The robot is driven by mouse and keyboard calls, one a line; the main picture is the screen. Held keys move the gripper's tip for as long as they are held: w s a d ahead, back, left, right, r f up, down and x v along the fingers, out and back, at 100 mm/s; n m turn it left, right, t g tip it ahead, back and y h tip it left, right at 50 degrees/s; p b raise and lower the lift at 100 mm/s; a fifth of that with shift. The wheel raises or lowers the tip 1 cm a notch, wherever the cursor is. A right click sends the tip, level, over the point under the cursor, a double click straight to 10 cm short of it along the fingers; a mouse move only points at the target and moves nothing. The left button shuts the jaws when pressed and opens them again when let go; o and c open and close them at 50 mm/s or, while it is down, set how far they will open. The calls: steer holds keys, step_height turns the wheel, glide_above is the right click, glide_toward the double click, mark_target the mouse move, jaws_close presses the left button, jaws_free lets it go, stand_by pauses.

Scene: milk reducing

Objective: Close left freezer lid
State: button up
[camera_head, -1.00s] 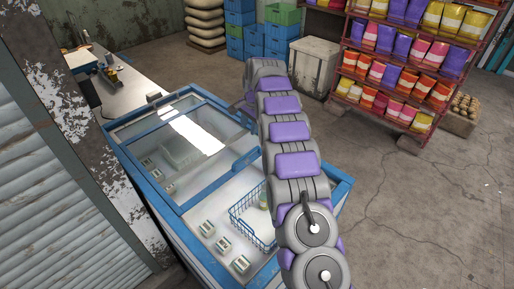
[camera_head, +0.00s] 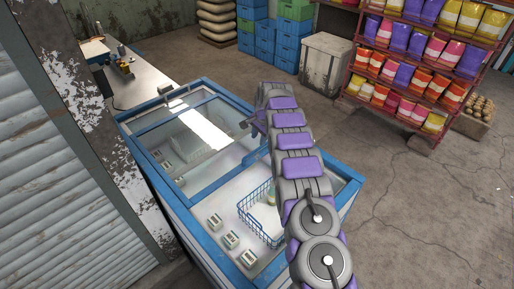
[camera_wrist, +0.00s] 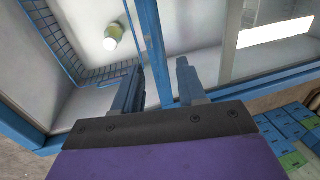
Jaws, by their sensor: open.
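The chest freezer (camera_head: 200,245) has a blue frame. A blue-framed glass lid (camera_head: 215,150) covers its far part, while its near part is uncovered. The lid's blue edge bar also shows in the wrist view (camera_wrist: 151,45). My gripper (camera_wrist: 160,68) is open, with its two fingers apart on either side of blue bars in that view. I cannot tell whether the fingers touch them. In the head view, my gripper (camera_head: 256,121) shows partly behind my arm, near the freezer's far right rim.
In the uncovered part are a wire basket (camera_head: 246,222) with a bottle (camera_wrist: 114,36), and several small cartons (camera_head: 231,240). A counter (camera_head: 140,83) stands behind left. Blue crates (camera_head: 266,42), a grey box (camera_head: 325,65) and a loaded rack (camera_head: 420,75) stand behind. Floor on the right is clear.

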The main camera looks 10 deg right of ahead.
mark_target(257, 149)
steer(key=f, duration=0.4)
steer(key=w+f, duration=0.1)
steer(key=f, duration=0.1)
steer(key=shift+a+f, duration=0.15)
steer(key=shift+f, duration=0.2)
steer(key=shift+a, duration=0.1)
jaws_close()
